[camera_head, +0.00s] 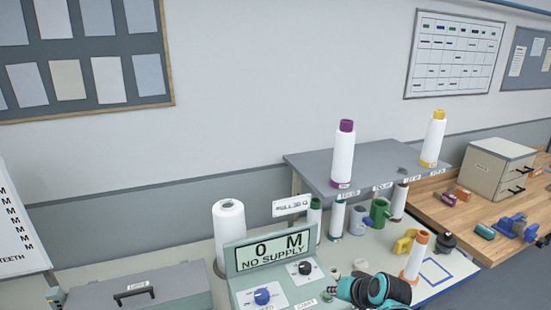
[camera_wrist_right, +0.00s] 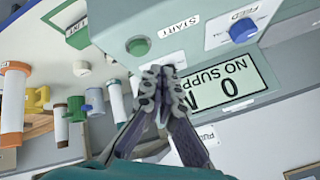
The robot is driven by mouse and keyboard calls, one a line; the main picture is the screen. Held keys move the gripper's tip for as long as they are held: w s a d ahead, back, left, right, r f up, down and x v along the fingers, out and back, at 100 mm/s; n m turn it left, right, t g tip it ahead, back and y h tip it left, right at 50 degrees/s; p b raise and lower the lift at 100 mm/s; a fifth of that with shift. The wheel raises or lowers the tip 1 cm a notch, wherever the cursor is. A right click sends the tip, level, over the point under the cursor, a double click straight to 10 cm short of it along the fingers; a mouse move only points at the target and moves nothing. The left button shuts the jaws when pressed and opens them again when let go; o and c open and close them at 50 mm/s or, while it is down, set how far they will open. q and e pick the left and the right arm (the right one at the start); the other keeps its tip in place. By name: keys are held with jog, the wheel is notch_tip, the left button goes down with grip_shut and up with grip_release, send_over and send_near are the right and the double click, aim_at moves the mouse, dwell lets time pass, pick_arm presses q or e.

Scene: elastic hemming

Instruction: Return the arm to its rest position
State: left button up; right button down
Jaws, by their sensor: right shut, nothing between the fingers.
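My right gripper (camera_head: 330,294) is at the bottom of the head view, beside the front right of the control box (camera_head: 233,281). In the right wrist view its fingers (camera_wrist_right: 160,72) are closed together with nothing between them. They are in front of the box, near a green button (camera_wrist_right: 138,46) under a START label. Whether they touch the box cannot be told. The box's display (camera_head: 270,252) reads 0 M, NO SUPPLY. A blue knob (camera_head: 262,296) and a black knob (camera_head: 304,267) are on its face. My left gripper is not in view.
A white roll (camera_head: 229,235) stands behind the box, a grey case (camera_head: 140,292) left. A grey raised shelf (camera_head: 380,158) holds purple-capped (camera_head: 343,155) and yellow-capped (camera_head: 432,140) cones. An orange-topped spool (camera_head: 415,255) stands right of my gripper. A wooden bench (camera_head: 470,228) is farther right.

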jog(key=s+f+n+h+b, duration=0.1)
jog(key=s+f+b, duration=0.2)
jog(key=s, duration=0.6)
jog(key=s+f+n+h+b, duration=0.2)
jog(key=s+f+b, duration=0.2)
jog(key=s, duration=0.6)
jog(key=shift+s+d+f+g, duration=0.2)
jog(key=shift+d+f+g, duration=0.15)
jog(key=shift+f, duration=0.3)
